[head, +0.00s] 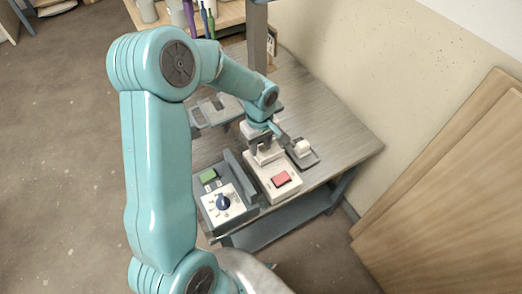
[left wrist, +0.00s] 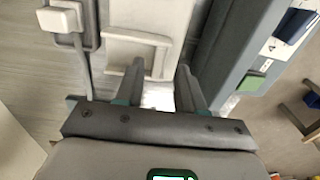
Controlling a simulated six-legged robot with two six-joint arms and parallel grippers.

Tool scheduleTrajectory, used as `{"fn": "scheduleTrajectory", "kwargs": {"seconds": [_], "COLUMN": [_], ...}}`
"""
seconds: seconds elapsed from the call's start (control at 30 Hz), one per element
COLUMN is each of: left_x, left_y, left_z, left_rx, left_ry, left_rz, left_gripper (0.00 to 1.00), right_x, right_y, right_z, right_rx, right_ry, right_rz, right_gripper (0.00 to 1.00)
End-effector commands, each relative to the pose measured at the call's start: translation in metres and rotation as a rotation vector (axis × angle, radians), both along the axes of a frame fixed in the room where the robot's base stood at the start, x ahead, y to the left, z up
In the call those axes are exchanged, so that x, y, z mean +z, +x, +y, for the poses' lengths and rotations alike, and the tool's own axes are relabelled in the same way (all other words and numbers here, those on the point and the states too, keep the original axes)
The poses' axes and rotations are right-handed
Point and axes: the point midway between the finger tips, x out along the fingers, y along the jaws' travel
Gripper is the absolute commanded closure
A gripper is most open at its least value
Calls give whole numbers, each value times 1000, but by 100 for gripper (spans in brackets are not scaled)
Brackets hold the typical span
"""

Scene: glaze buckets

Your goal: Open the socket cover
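A white box (head: 272,178) with a red button (head: 282,179) stands on the bench in the head view. At its far end, under my left gripper (head: 261,147), is a pale raised part that looks like the socket cover (head: 266,157). In the left wrist view the cover (left wrist: 128,48) is a pale flat panel with a raised lip, lying flat. My left gripper (left wrist: 160,72) has its two fingers apart, with the lip's edge near and partly between the tips. I cannot tell whether they touch it. My right gripper is in neither view.
A grey unit with a blue knob (head: 223,202) and green button (head: 208,176) stands left of the box. A small grey plate with a white block (head: 302,148) lies right of it. Cups and bottles stand on a shelf (head: 222,20) behind. A wall closes the right side.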

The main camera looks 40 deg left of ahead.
Motion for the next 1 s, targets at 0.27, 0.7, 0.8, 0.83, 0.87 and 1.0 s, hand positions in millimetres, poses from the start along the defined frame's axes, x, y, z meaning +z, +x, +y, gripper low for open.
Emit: {"fn": "scheduleTrajectory", "kwargs": {"seconds": [0.27, 0.7, 0.8, 0.83, 0.87, 1.0], "left_x": [-36, -39, -39, -39, -39, -39], "left_y": [2, 4, 3, 3, 3, 3], "left_z": [0, 0, 0, 0, 0, 0], "left_rx": [0, 0, 0, 0, 0, 0], "left_ry": [-1, 0, 0, 0, 0, 0], "left_rz": [1, -1, -1, 0, 0, 3], "left_gripper": [62, 98, 100, 100, 100, 100], "right_x": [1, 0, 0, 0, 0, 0], "right_y": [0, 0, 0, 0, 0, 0], "right_z": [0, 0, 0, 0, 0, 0], "right_rx": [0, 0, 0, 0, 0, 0], "right_ry": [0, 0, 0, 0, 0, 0], "right_rz": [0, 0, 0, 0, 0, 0], "right_gripper": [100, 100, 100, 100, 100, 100]}}
